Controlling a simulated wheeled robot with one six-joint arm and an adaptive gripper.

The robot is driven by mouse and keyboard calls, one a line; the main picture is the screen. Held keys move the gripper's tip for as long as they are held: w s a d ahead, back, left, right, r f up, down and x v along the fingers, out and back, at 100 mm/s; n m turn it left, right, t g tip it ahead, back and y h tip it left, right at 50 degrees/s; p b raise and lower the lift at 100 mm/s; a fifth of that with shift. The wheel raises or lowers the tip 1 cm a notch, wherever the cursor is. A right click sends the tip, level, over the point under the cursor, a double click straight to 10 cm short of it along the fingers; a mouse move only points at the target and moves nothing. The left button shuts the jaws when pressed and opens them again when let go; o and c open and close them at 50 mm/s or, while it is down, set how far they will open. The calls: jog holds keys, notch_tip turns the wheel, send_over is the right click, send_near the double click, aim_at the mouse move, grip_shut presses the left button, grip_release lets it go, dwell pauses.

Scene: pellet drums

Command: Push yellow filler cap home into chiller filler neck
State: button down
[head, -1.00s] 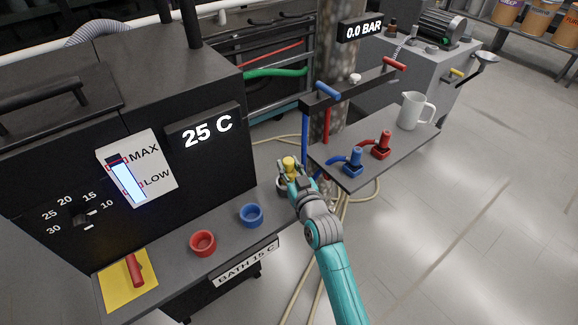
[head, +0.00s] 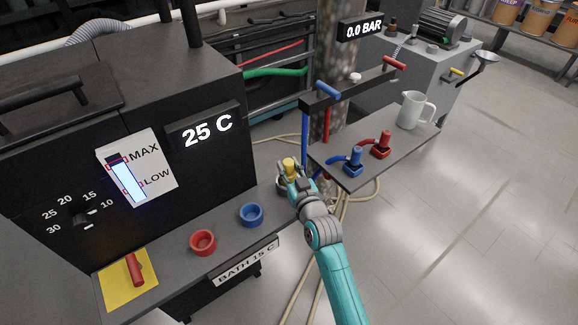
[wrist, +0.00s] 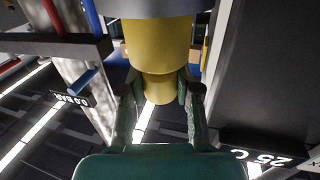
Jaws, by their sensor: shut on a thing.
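The yellow filler cap (head: 289,165) is upright at the right end of the chiller's front shelf. My gripper (head: 288,174) is shut on it. In the wrist view the cap (wrist: 158,45) fills the upper middle, with its narrow stem between my two fingers (wrist: 160,88). The cap's wide end meets a grey rim (wrist: 158,7) at the top edge of that upside-down view.
A blue cup-shaped cap (head: 251,214) and a red one (head: 203,242) stand on the shelf to the left. A side table (head: 365,172) with blue and red valves and a white jug (head: 412,110) is to the right.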

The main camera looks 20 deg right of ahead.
jog(key=shift+f, duration=0.1)
jog(key=c, duration=0.7)
grip_release()
jog(key=shift+f, duration=0.1)
jog(key=shift+s, duration=0.1)
jog(key=s, duration=1.1)
jog(key=shift+s+d, duration=0.3)
jog(key=shift+s, duration=0.1)
jog(key=s+f+g+h, duration=0.1)
jog(key=s+f, duration=0.2)
jog(key=s, duration=0.8)
jog(key=s+f+g, duration=0.1)
jog(key=s+f, duration=0.3)
jog(key=s, duration=0.7)
jog(key=shift+m+g, duration=0.3)
jog(key=shift+g, duration=0.3)
jog(key=v, duration=2)
jog(key=shift+a+r, duration=0.15)
jog(key=shift+a, duration=0.15)
